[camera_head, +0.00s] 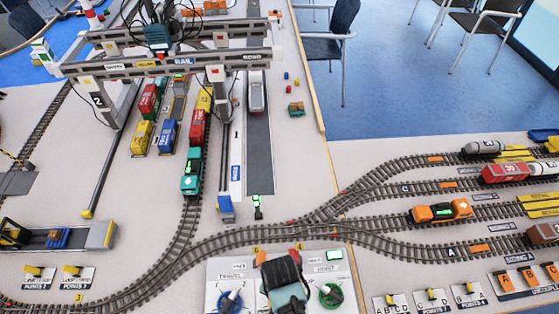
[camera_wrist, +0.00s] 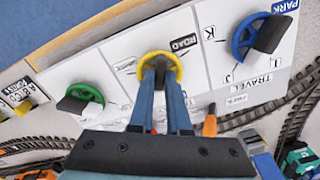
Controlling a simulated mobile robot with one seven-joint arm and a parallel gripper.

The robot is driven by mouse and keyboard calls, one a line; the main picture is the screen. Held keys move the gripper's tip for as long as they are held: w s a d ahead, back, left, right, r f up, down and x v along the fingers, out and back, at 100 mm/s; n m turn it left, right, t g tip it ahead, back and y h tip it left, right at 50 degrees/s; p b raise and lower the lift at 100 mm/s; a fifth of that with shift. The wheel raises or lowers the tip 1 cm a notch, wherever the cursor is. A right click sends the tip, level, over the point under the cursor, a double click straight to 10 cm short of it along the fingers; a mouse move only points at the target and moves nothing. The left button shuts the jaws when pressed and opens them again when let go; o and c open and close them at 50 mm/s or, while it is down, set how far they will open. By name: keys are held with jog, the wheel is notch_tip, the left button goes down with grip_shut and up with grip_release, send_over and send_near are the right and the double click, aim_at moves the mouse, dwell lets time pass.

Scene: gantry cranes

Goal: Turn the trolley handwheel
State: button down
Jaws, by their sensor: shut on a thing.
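A yellow handwheel (camera_wrist: 158,54) sits in the middle of a white control panel (camera_wrist: 118,45), with a "ROAD" label beside it. I take it as the trolley handwheel, though its small label is unreadable. My gripper (camera_wrist: 160,68) has its two blue fingers shut on this wheel's hub area. The fingers and palm hide the wheel's lower part. In the head view my gripper (camera_head: 284,290) covers the panel's middle and hides the yellow wheel. The gantry crane (camera_head: 130,66), with its trolley (camera_head: 157,37), spans the tracks at the back left.
A blue handwheel (camera_wrist: 240,38) marked "TRAVEL" and a green handwheel (camera_wrist: 80,105) flank the yellow one closely. Tracks curve behind the panel. A teal locomotive (camera_head: 191,181) and an orange one (camera_head: 440,211) stand on rails. Lever plates (camera_head: 430,298) lie at the right.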

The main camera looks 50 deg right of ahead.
jog(key=n+p, duration=0.2)
jog(key=n, duration=0.3)
jog(key=shift+s, duration=0.1)
jog(key=shift+n, duration=0.4)
jog(key=c, duration=0.9)
grip_release()
notch_tip(320, 180, up, 13)
